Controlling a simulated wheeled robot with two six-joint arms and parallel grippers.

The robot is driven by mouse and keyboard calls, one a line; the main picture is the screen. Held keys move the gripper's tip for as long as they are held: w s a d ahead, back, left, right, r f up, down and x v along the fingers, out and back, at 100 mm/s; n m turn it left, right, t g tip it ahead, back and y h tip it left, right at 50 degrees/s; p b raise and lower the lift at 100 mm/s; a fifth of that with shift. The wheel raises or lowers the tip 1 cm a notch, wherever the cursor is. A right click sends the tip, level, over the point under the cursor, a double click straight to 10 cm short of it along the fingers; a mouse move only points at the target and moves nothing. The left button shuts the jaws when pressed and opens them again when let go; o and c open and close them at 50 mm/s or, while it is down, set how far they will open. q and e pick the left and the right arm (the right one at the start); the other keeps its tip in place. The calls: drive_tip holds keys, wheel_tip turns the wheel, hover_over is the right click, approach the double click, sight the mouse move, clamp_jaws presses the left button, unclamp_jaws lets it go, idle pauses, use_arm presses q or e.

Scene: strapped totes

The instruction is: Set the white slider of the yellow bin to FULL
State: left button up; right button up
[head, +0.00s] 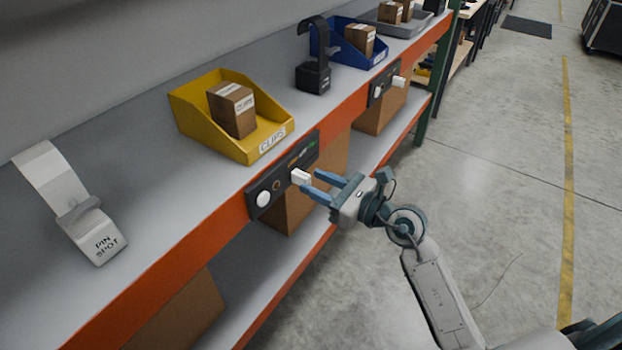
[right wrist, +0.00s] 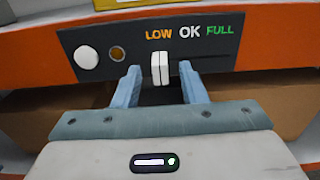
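The yellow bin (head: 205,135) sits on the shelf with a brown box in it and a CLIPS label. Below it, a dark panel (head: 268,191) on the orange shelf edge carries the white slider (head: 300,177). In the right wrist view the slider (right wrist: 160,68) stands below the LOW label (right wrist: 158,35), left of OK (right wrist: 190,32) and FULL (right wrist: 220,30). My right gripper (head: 310,183) is open in front of the panel. Its fingers (right wrist: 161,84) are on either side of the slider, with a gap on both sides. My left gripper is not in view.
A round white knob (right wrist: 87,57) and an amber lamp (right wrist: 117,53) are left of the slider. A blue bin (head: 345,45) with a similar panel (head: 380,90) is farther along the shelf. A white PIN SPOT stand (head: 75,205) is at left. Cartons fill the lower shelf.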

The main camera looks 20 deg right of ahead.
drive_tip(key=shift+x, duration=0.8)
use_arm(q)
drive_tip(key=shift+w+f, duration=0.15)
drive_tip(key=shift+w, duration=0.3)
use_arm(e)
drive_tip(key=shift+w+a, duration=0.15)
drive_tip(key=shift+c, duration=0.5)
drive_tip(key=c, duration=0.7)
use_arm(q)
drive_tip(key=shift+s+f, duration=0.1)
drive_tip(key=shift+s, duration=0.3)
use_arm(e)
clamp_jaws()
